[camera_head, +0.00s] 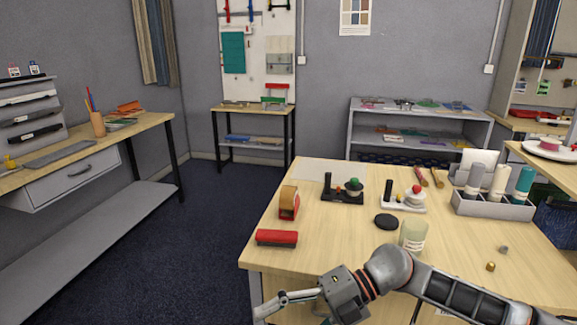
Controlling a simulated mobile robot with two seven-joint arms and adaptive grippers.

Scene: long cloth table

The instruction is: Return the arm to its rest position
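My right arm comes in from the right along the front of the wooden table. My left arm and gripper are out of view.
The table (330,245) bears a red block-like item (277,238), a tape dispenser (289,203), a black disc (386,222) and a glass jar (413,235) close behind my arm. A grey holder (492,209) with bottles stands right. Floor (215,230) is clear left.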

